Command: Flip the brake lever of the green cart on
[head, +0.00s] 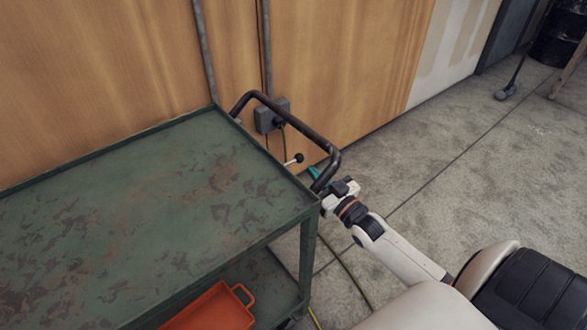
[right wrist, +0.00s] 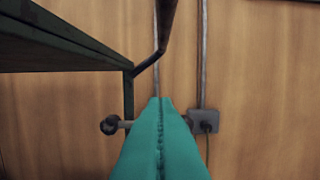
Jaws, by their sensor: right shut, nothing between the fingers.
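The green cart (head: 170,190) stands at the left with a worn flat top and a dark tubular handle (head: 300,125) at its far right end. The brake lever (head: 298,158) is a short light rod with a black ball knob, at the cart's end inside the handle. My right gripper (head: 314,173), with teal fingers, is beside the lever near the handle's lower end, shut and empty. In the right wrist view the lever's knob (right wrist: 109,126) is left of the fingers (right wrist: 160,120), and they hide part of its rod. I cannot tell whether they touch. My left gripper is not in view.
A wooden wall (head: 340,60) with a grey socket box (head: 271,116) and conduits stands behind the cart. An orange tray (head: 212,308) lies on the lower shelf. A cable hangs from the box and runs along the floor. The concrete floor (head: 440,160) at the right is open.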

